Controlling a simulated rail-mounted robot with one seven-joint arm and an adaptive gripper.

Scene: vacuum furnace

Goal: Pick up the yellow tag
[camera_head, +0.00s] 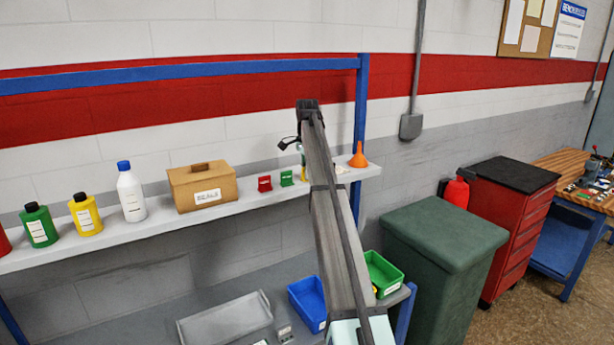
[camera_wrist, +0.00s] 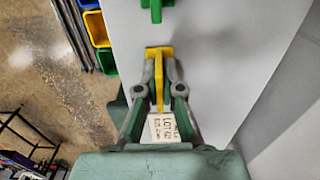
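The yellow tag (camera_wrist: 159,78) is a thin upright plate with a wider foot, seen from above in the wrist view. My gripper (camera_wrist: 160,72) has one finger on each side of it, and the fingertips look closed against its faces. In the head view my arm covers most of the gripper, and only a sliver of the yellow tag (camera_head: 303,175) shows beside it. The tag appears to be at the shelf surface; any gap under it cannot be made out.
A green tag (camera_head: 286,178) and a red tag (camera_head: 265,184) stand to the left on the grey shelf (camera_head: 150,230). The green tag (camera_wrist: 155,8) is just ahead in the wrist view. A printed white card (camera_wrist: 165,128) lies below my fingers.

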